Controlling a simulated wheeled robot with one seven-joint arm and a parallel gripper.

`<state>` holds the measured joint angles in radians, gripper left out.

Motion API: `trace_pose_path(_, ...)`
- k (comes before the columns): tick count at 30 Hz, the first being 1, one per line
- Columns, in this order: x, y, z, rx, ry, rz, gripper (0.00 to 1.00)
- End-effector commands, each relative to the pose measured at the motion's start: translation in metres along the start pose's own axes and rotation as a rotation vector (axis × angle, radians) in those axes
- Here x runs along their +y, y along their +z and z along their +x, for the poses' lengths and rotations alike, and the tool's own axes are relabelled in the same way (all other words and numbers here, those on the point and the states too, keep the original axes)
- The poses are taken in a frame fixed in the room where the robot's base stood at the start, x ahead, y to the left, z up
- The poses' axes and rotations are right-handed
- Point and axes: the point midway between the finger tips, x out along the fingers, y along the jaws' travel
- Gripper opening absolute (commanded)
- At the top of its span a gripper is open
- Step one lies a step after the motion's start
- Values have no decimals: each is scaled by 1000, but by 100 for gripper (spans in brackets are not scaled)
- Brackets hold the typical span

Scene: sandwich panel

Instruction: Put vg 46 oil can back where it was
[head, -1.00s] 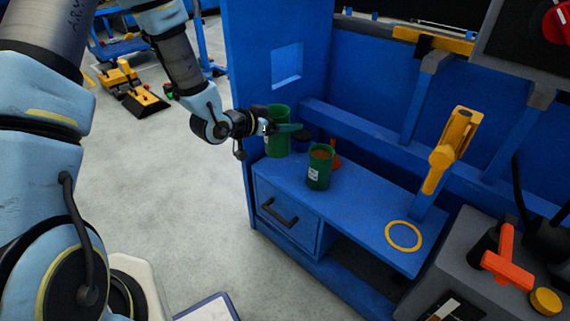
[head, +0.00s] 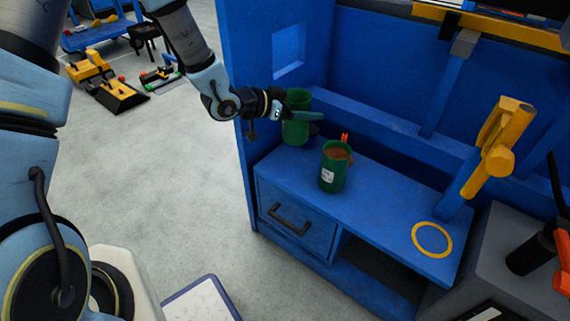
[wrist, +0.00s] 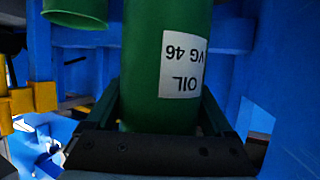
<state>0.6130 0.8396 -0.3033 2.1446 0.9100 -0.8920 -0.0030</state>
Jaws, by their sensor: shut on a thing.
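The green VG 46 oil can (head: 296,131) is at the back left of the blue bench. My gripper (head: 290,114) is shut around its side. In the wrist view, the can (wrist: 150,60) stands between the fingers of my gripper (wrist: 160,115), its white "OIL VG 46" label upside down in the picture. The can looks upright. I cannot tell for sure whether its base clears the bench top. A second green can (head: 334,168), with a brown top and white label, stands on the bench in front and to the right.
The blue bench (head: 385,205) has a drawer (head: 292,224) at left. A yellow ring (head: 415,240) marks its bare right part, below a yellow tool on a post (head: 495,140). A dark round item and an orange-tipped thing (head: 345,138) sit behind the cans. A blue side wall (head: 255,60) rises at left.

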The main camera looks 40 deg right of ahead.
Motion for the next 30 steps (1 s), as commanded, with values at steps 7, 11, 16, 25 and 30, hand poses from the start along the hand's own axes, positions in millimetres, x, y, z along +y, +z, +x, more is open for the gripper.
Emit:
trace_pose_path(7, 1, 34, 14, 0, 1, -2, 0)
trace_pose_path(11, 0, 54, 23, 0, 1, -1, 0)
trace_pose_path(16, 0, 67, 28, 1, -1, 1, 0)
trace_pose_path(25, 0, 98, 41, 1, 0, 0, 0)
trace_pose_path(30, 0, 101, 42, 2, -1, 1, 0)
